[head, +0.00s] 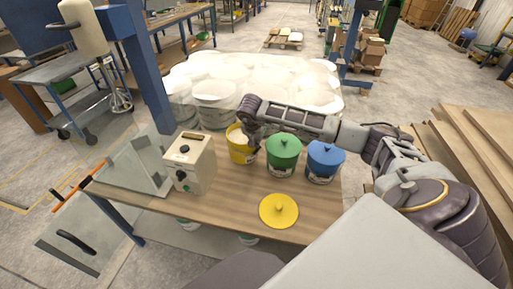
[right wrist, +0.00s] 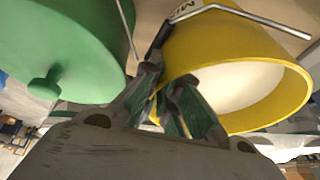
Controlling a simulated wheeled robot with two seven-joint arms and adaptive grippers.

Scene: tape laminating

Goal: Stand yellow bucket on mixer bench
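The yellow bucket (head: 240,148) stands upright and lidless on the wooden table, with pale contents; its open mouth fills the right of the right wrist view (right wrist: 290,88). My right gripper (head: 251,138) is at the bucket's rim. In the right wrist view, its fingers (right wrist: 167,80) are close together on either side of the rim, gripping it; the exact contact is partly hidden. A metal bench (head: 62,72) with a beige mixer (head: 85,28) and hanging whisk stands at the upper left. My left gripper is not in view.
The lidded green bucket (head: 283,158) stands just right of the yellow one, then the lidded blue bucket (head: 324,163). A beige box (head: 190,165) stands to the left. A yellow lid (head: 278,210) lies in front on the wooden table (head: 225,203). A blue post (head: 148,70) rises between table and bench.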

